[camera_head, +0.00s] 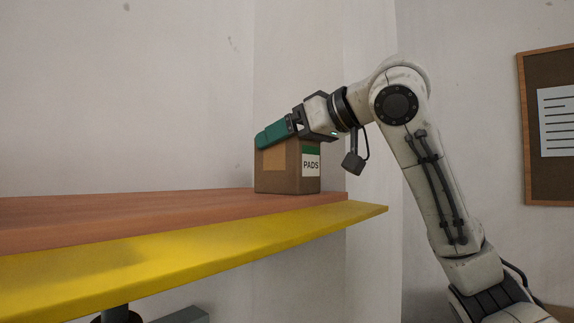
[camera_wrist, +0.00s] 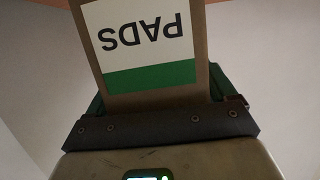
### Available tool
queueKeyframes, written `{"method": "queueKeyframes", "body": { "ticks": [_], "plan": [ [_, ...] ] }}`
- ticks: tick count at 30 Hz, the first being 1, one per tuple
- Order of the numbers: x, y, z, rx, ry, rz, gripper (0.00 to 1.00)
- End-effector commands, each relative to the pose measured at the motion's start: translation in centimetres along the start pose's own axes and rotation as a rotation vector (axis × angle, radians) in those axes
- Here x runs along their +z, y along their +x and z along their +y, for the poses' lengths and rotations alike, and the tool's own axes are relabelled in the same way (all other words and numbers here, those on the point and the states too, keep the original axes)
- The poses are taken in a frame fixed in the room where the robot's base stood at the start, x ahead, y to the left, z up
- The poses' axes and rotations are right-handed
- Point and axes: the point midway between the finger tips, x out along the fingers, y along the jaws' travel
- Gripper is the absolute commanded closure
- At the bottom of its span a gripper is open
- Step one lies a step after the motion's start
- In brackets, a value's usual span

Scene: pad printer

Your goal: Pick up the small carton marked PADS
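The small brown carton marked PADS (camera_head: 288,177) stands upright near the right end of the reddish-brown board. A white and green label is on its right face. My gripper (camera_head: 277,133) is at the carton's top, with a green finger along the upper part of its near side. In the wrist view the carton's label (camera_wrist: 140,35) appears upside down and close. Green fingers show at both sides of the carton, and my gripper (camera_wrist: 158,98) straddles it. Whether both fingers press on it is hidden. The far finger is hidden in the head view.
The board (camera_head: 150,205) has a yellow lower ledge (camera_head: 200,250) along its front, reaching past its right end. The board left of the carton is clear. A pale wall stands behind. A notice board (camera_head: 545,180) hangs at the right.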

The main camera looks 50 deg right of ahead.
Motion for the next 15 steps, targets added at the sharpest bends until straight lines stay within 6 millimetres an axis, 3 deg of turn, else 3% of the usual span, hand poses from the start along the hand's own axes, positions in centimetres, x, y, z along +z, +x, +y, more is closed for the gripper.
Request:
{"method": "queueKeyframes", "body": {
  "ticks": [13,15],
  "plan": [
    [-0.02,-0.03,-0.01,0.0,0.0,0.0,0.59],
    [-0.07,-0.06,-0.01,0.0,0.0,0.001,0.6]
  ]
}}
